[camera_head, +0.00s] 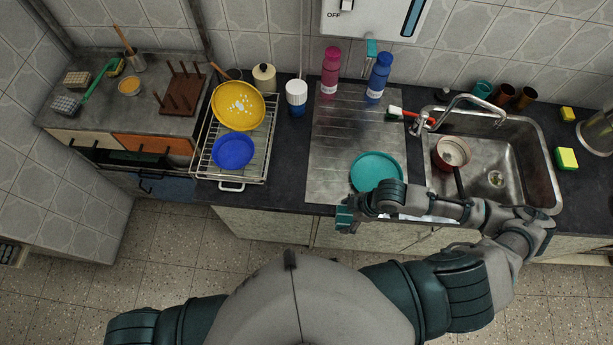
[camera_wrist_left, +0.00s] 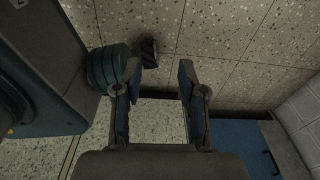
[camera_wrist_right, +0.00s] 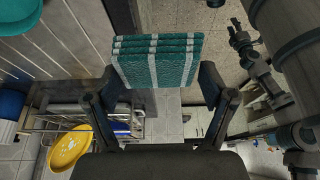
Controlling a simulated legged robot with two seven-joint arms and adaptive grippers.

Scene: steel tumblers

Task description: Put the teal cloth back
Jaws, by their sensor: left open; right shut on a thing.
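The teal cloth (camera_wrist_right: 155,62) is folded in layers and has white stripes. In the right wrist view it lies between the fingers of my right gripper (camera_wrist_right: 160,82), which is shut on it. In the head view my right gripper (camera_head: 356,206) is at the counter's front edge, below the teal plate, and a little of the cloth (camera_head: 344,219) shows beside it. My left gripper (camera_wrist_left: 156,75) is open and empty over the speckled floor in the left wrist view. It is out of the head view.
A teal plate (camera_head: 376,171) lies on the steel drainboard (camera_head: 330,150). A sink (camera_head: 520,155) with a red pot (camera_head: 451,153) is right. A wire rack (camera_head: 204,168) holds yellow and blue dishes. Pink (camera_head: 330,70) and blue (camera_head: 378,78) bottles stand behind, near a small teal piece (camera_head: 371,48).

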